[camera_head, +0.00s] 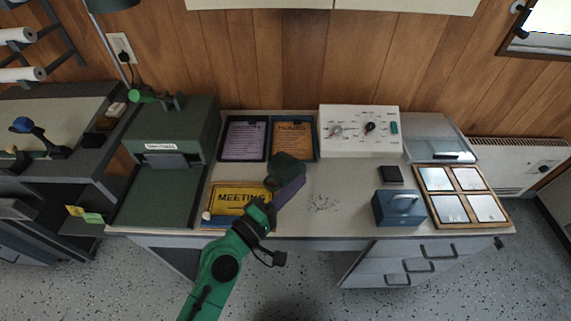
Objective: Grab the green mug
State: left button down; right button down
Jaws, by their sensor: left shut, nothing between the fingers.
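The left gripper is shut and empty. My right gripper is not in view.
A yellow "MEETING" sign (236,199) lies left of my gripper. Purple (245,139) and orange (293,140) signs stand behind. A white control panel (360,131), blue box (398,208) and framed tiles (461,194) are at the right. The desk's centre right is clear.

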aim_at(285, 169)
pick_arm(q)
notch_tip(285, 169, down, 7)
jog(key=w+a+n+t+y, duration=0.1)
jog(key=a+n+t+y, duration=0.15)
jog(key=n+y, duration=1.75)
jog(key=w+n+h+p, duration=0.1)
jog(key=w+n+h, duration=0.1)
jog(key=w, duration=0.1)
jog(key=w+n+h, duration=0.2)
jog(key=w, duration=0.2)
jog(key=w+n+h+p, duration=0.1)
jog(key=w+n+h, duration=0.1)
jog(key=w+h, duration=0.1)
jog(key=shift+w+d+r+n+p, duration=0.1)
jog(key=shift+w+r+n+p, duration=0.1)
jog(key=shift+w+n+p, duration=0.15)
jog(key=shift+w+f, duration=0.2)
jog(key=shift+f, duration=0.25)
jog(key=shift+w+f, duration=0.2)
jog(key=shift+f, duration=0.25)
jog(key=shift+f+b, duration=0.15)
jog(key=shift+b, duration=0.15)
jog(key=shift+s, duration=0.2)
